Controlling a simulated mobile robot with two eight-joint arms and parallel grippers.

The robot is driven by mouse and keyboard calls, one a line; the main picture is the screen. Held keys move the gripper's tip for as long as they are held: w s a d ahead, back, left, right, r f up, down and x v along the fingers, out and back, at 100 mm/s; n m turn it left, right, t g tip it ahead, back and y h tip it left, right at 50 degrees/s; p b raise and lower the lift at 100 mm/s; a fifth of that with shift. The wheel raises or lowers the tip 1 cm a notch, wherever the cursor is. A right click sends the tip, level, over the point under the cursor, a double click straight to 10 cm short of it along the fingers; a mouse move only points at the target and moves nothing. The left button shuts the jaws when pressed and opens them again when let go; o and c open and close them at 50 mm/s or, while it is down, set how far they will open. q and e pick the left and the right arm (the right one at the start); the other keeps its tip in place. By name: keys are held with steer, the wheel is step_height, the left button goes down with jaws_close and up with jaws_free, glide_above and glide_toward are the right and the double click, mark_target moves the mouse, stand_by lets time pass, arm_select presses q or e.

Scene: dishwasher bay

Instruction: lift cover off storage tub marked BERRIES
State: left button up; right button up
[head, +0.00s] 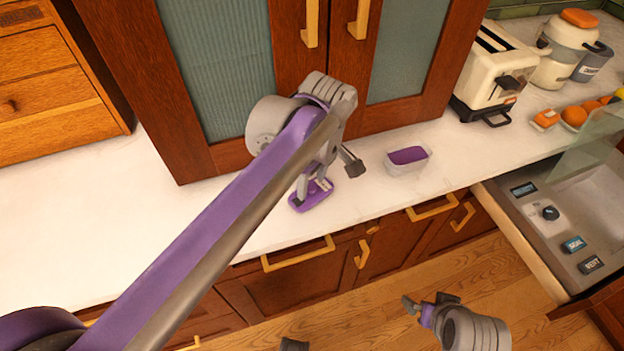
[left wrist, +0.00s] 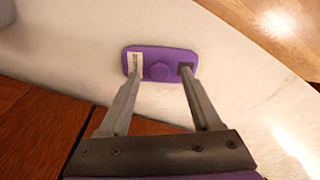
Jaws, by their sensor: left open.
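A small pale tub (head: 394,166) stands on the white counter, with purple showing inside its rim. I cannot read a marking on it. A purple cover (head: 316,199) with rounded corners appears to lie on the counter to the left of the tub, apart from it. The left wrist view shows this cover (left wrist: 161,52) with a round knob and a pale label too small to read. My left gripper (head: 328,180) is open, its fingers spread over the cover with the knob between them in the wrist view. My right gripper (head: 418,309) is low over the floor; its jaws are unclear.
A cabinet (head: 215,60) rises behind my left gripper. The left counter is clear.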

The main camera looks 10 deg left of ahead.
arm_select(q)
step_height(320, 180, up, 10)
steer(key=d+p, duration=0.1)
steer(key=shift+s+r, duration=0.2)
steer(key=shift+s, duration=0.1)
steer(key=shift+d, duration=0.1)
